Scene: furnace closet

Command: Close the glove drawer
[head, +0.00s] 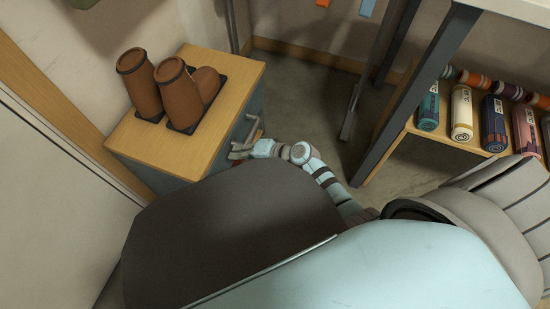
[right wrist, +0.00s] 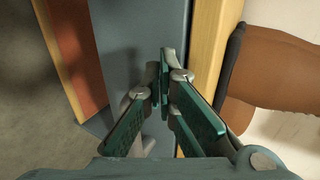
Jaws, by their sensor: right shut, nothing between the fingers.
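The cabinet (head: 222,84) stands at the left in the head view, with a light wood top and grey-blue front. A metal handle (head: 253,128) shows on that front. In the right wrist view, the blue-grey front panel (right wrist: 140,30) lies beside the wood top edge (right wrist: 207,60). A reddish-brown, wood-edged part (right wrist: 78,45) shows left of it; I cannot tell if this is the glove drawer or how far it stands out. My right gripper (head: 239,150) is shut and empty close to the front; its fingertips also show in the right wrist view (right wrist: 166,60). My left gripper is out of view.
A table leg (head: 415,95) and a low wood shelf (head: 455,142) with several rolled cylinders are to the right. Grey floor (head: 300,95) lies between. A white panel (head: 50,190) is at the left.

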